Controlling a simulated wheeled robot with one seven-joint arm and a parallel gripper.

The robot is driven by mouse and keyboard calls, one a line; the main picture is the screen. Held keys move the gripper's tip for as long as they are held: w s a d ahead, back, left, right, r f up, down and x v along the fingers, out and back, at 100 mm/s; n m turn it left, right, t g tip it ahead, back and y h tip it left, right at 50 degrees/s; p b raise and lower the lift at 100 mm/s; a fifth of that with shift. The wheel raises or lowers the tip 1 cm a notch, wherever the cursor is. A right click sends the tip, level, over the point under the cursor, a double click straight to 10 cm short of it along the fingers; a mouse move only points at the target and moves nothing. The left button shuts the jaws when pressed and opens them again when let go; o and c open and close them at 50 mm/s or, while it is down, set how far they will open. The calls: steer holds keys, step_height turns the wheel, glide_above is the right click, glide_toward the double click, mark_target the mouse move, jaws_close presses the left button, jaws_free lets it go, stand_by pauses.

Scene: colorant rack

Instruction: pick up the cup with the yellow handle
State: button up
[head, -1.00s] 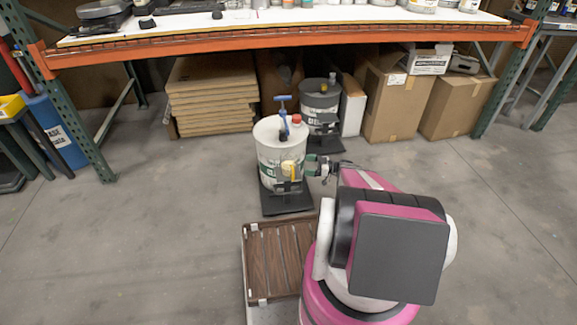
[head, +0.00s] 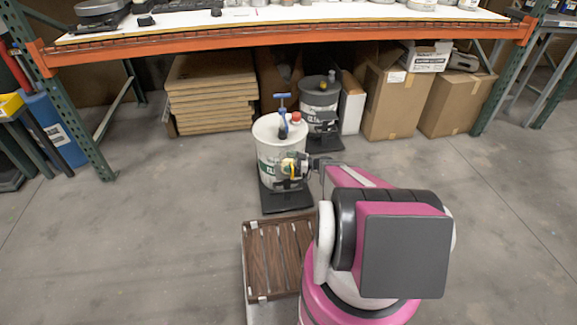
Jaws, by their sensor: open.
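A small cup with a yellow handle (head: 287,169) shows at the front of the white bucket (head: 269,152), low on its right side. It looks tiny, and the arm partly covers it. My gripper (head: 292,165) reaches in from the right, right at the cup. It is open. I cannot tell from this view whether the cup lies between the fingers or whether they touch it.
The bucket stands on a black base (head: 288,198) and carries a blue-handled tool (head: 282,118) and a red cap (head: 296,117). A dark bucket (head: 320,97) stands behind. The orange-edged shelf (head: 290,39) runs above. Floor (head: 150,210) at the left is clear.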

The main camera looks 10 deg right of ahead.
steer(key=c, duration=0.8)
steer(key=shift+r, duration=0.2)
